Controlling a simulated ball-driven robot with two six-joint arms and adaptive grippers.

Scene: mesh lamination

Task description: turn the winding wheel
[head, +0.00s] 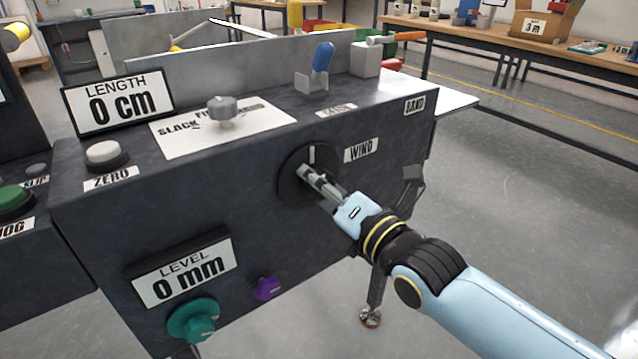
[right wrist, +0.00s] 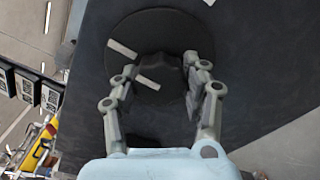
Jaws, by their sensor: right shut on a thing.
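The winding wheel (head: 291,184) is a black disc on the front of the dark machine, left of the "WIND" label (head: 361,150). A white mark shows near its top. In the right wrist view the wheel (right wrist: 135,32) fills the upper middle, with two pale marks. My right gripper (head: 312,177) reaches it from the lower right, and its fingers are shut on the wheel's dark raised hub (right wrist: 170,72), one finger on each side. The fingers hide part of the hub. My left gripper is not in view.
The machine panel (head: 120,235) also bears a white ZERO button (head: 103,153), a teal LEVEL knob (head: 194,320), a purple knob (head: 267,288) and a grey SLACK knob (head: 222,110). A blue-handled lever (head: 322,58) stands on top. The floor at right is clear.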

